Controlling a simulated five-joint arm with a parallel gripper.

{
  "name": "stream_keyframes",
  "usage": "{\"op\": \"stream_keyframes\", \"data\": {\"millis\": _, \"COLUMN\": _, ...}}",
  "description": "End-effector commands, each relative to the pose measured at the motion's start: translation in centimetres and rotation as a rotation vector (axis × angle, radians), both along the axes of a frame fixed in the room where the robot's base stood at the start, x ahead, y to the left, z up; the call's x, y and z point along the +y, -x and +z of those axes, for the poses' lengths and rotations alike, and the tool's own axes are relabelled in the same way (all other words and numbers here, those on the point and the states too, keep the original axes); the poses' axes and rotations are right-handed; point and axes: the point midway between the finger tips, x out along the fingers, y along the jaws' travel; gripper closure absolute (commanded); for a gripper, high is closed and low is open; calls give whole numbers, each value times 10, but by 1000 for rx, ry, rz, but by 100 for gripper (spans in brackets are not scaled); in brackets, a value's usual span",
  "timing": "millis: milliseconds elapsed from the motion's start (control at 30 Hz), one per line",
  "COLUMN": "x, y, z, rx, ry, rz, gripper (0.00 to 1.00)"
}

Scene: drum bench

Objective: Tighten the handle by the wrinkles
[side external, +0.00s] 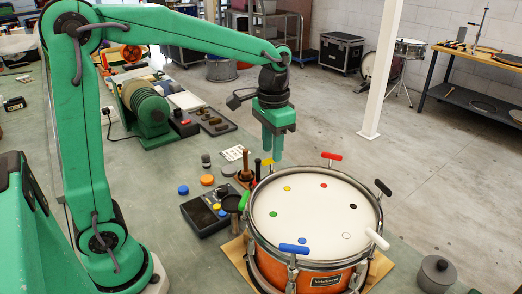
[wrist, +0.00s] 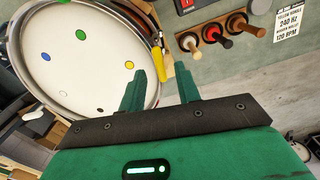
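The drum (side external: 258,236) has a pale head (side external: 310,212) with coloured dots and coloured T-handles around its rim. These are red (side external: 331,156), black (side external: 383,187), white (side external: 376,238), blue (side external: 293,249), green (side external: 243,200) and yellow (side external: 267,165). I cannot make out wrinkles on the head in either view. My gripper (side external: 273,158) points down above the drum's far left rim, near the yellow handle. In the wrist view its two fingers (wrist: 160,82) stand apart with nothing held. The yellow handle (wrist: 157,62) shows beyond the gap between them.
A grey pot (side external: 437,272) sits at front right. A white post (side external: 383,70) rises behind.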

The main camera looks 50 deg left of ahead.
Motion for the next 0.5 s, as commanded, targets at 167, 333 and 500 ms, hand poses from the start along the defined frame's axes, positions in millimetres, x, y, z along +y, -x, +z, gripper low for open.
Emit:
{"op": "stream_keyframes", "data": {"millis": 167, "x": 0, "y": 0, "z": 24, "rx": -3, "ry": 0, "rz": 0, "gripper": 67}}
{"op": "stream_keyframes", "data": {"millis": 333, "x": 0, "y": 0, "z": 37, "rx": -1, "ry": 0, "rz": 0, "gripper": 67}}
{"op": "stream_keyframes", "data": {"millis": 500, "x": 0, "y": 0, "z": 41, "rx": -1, "ry": 0, "rz": 0, "gripper": 67}}
